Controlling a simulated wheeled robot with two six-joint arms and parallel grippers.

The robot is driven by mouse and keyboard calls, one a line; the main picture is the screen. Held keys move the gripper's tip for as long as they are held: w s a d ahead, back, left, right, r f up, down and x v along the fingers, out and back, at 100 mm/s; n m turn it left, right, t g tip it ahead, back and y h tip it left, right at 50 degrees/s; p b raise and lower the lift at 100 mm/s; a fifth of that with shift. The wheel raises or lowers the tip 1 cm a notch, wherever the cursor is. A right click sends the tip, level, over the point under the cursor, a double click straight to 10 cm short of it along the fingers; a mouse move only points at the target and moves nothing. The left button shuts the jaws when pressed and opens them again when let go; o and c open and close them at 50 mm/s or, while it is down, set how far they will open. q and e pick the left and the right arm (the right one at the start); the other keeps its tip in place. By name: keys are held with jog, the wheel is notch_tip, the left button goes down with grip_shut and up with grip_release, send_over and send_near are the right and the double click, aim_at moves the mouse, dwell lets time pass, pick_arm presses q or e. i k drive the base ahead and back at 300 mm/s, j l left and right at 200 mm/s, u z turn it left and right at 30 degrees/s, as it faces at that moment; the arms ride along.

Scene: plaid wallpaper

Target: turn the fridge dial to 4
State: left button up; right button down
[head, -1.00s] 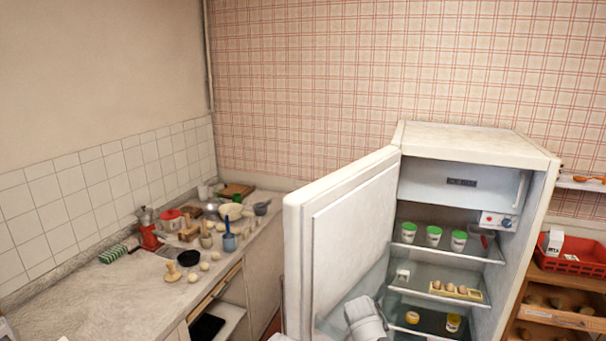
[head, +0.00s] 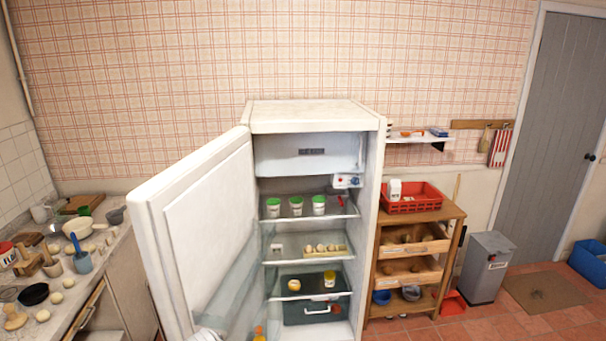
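The fridge (head: 312,116) stands against the plaid wall with its door (head: 208,230) swung open to the left. A small dial box (head: 347,181) is mounted inside at the upper right, below the freezer compartment. Neither gripper's fingertips can be seen.
Green-lidded tubs (head: 297,206), an egg tray (head: 323,250) and jars sit on the fridge shelves. A wooden rack (head: 449,214) with a red crate (head: 426,205) stands close on the right. A cluttered counter (head: 101,253) is at left. Floor at right is partly clear.

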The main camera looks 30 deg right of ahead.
aim_at(355, 181)
jog(key=z, duration=1.3)
jog(key=i+l, duration=0.4)
jog(key=i, duration=0.25)
jog(key=i+l, duration=0.45)
jog(key=i, duration=0.15)
jog(key=i+l+u, duration=0.1)
jog(key=i+l, duration=0.3)
jog(key=i, duration=0.25)
